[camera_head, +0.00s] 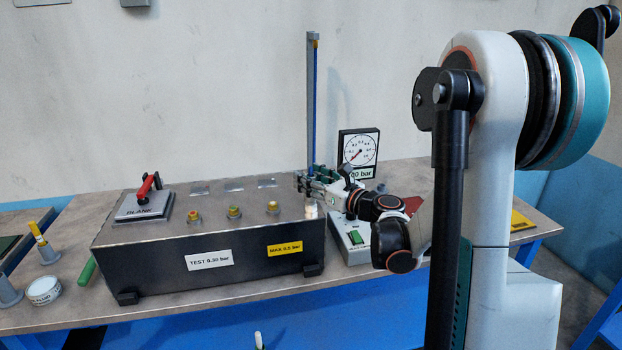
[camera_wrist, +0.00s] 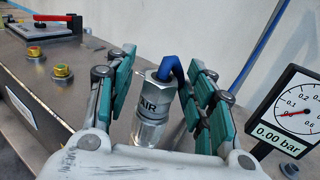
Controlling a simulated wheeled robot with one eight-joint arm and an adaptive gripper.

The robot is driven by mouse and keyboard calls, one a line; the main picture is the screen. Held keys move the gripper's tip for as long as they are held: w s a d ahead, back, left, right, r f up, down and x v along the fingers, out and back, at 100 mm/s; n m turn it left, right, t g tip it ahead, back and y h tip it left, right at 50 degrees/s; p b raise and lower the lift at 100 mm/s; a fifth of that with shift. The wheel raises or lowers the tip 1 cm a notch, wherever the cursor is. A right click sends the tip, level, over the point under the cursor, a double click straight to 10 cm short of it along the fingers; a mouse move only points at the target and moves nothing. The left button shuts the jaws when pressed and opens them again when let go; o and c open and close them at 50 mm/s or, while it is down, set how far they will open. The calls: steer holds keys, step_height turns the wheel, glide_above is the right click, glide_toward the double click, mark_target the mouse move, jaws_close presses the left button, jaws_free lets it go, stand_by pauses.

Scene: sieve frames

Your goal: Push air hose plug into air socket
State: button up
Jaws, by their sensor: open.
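The air hose plug (camera_wrist: 158,92) is a silver fitting marked AIR in the wrist view, with a clear, pale cylinder below it. The blue air hose (camera_wrist: 172,64) bends over at its top. My gripper (camera_wrist: 162,70) is open, with green-padded fingers on both sides of the plug. A gap shows at the left pad; contact on the right is unclear. In the head view my gripper (camera_head: 305,183) is over the right end of the dark metal box (camera_head: 150,262). A pale cylinder (camera_head: 311,208) shows beneath it. I cannot make out the air socket or whether the plug is seated.
The box carries several yellow-topped fittings (camera_head: 234,212) and a BLANK plate (camera_head: 145,205) with a red handle. A pressure gauge (camera_head: 359,152) stands behind a grey unit with a green switch (camera_head: 352,238). It reads 0.00 bar in the wrist view. A tall post (camera_head: 311,100) rises behind.

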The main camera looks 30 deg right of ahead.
steer(key=v, duration=1.2)
